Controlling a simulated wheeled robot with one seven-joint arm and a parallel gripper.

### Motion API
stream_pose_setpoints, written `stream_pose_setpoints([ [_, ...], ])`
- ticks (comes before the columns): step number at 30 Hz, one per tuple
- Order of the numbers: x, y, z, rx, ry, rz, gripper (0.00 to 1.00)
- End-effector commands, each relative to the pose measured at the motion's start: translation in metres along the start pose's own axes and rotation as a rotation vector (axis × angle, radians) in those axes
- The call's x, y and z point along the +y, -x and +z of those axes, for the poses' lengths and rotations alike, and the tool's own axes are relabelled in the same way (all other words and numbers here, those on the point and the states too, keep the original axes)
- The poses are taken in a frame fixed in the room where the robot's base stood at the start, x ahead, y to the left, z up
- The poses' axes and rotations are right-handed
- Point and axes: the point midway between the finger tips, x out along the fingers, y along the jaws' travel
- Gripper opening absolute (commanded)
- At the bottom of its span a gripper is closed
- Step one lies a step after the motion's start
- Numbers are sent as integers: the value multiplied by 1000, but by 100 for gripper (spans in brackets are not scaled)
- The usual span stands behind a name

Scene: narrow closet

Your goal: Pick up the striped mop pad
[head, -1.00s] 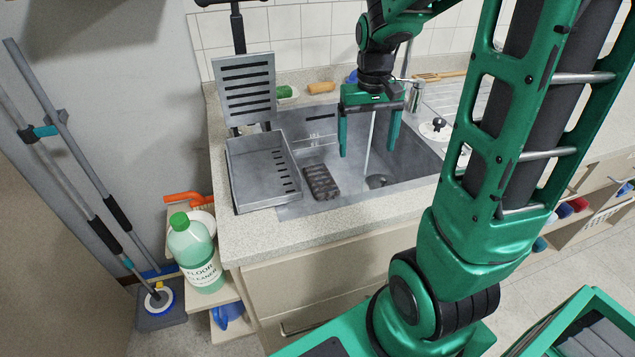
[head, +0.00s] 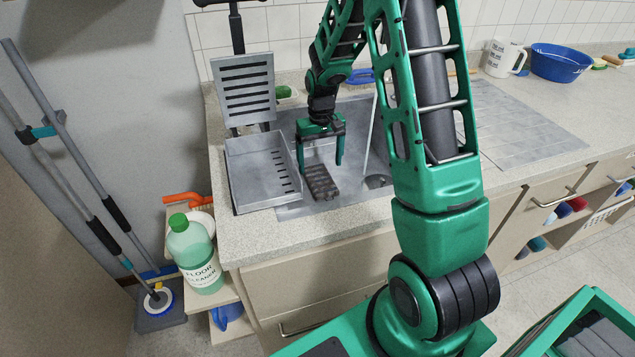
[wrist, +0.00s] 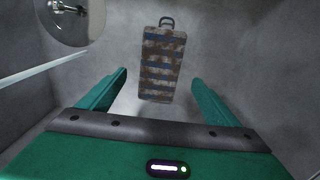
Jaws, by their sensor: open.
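The striped mop pad (head: 321,182) lies flat on the floor of the sink. In the wrist view the pad (wrist: 162,66) shows brown, grey and blue bands and a dark loop at its far end. My gripper (head: 321,168) is open and empty, pointing down over the sink just above and behind the pad in the head view. In the wrist view my gripper's two fingers (wrist: 158,80) stand apart, one on each side of the pad's near end. Whether they reach down to the pad's height I cannot tell.
The sink drain (wrist: 68,18) is beside the pad. A metal drip tray (head: 262,172) and slotted panel (head: 245,90) stand at the sink's left. A floor cleaner bottle (head: 195,252) stands low at the left. A blue basin (head: 561,63) and white mug (head: 499,59) sit far right.

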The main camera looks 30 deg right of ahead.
Motion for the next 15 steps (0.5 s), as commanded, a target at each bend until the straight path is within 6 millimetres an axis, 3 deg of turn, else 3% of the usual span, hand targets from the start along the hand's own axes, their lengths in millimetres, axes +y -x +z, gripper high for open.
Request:
stream_pose_setpoints([
  [5, 0, -10, 0, -1, 0, 0, 84],
  [15, 0, -53, -1, -2, 0, 0, 84],
])
